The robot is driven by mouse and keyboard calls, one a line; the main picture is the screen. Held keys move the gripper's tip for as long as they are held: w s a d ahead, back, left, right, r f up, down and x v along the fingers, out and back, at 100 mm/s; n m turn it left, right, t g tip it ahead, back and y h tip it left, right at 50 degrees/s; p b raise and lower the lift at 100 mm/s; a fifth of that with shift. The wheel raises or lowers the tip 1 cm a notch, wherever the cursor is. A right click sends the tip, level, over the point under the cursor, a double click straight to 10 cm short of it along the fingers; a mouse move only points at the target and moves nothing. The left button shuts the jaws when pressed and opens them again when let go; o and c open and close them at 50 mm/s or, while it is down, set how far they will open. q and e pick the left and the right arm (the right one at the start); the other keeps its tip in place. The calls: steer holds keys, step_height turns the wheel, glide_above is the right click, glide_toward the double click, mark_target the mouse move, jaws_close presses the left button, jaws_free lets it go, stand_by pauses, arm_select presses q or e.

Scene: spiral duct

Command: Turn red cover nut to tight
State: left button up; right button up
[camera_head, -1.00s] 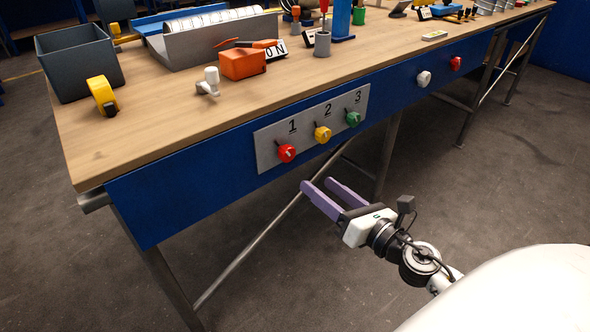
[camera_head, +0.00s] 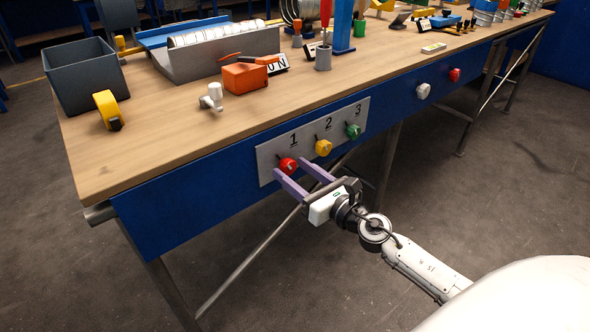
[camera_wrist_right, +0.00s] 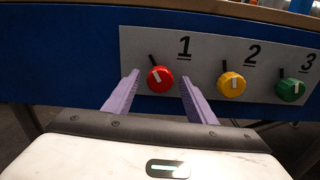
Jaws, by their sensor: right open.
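The red cover nut (camera_head: 288,165) is a round red knob under the number 1 on a grey plate (camera_head: 265,155) on the bench's blue front. In the right wrist view the red nut (camera_wrist_right: 160,79) carries a white line leaning up and slightly left, near a black mark on the plate. My right gripper (camera_head: 289,173) is open, with its purple fingers pointing at the plate. In the right wrist view the fingertips (camera_wrist_right: 160,75) stand left and right of the red nut, with gaps. Whether the nut lies fully between them in depth is unclear. My left gripper is not seen.
A yellow knob (camera_head: 323,147) and a green knob (camera_head: 353,131) sit to the right on the plate. A white knob (camera_head: 423,90) and another red knob (camera_head: 454,75) are farther right. The wooden bench top (camera_head: 180,130) overhangs above. The floor in front is free.

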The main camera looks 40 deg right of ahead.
steer(key=shift+w, duration=0.1)
steer(key=c, duration=1)
steer(key=shift+c, duration=0.2)
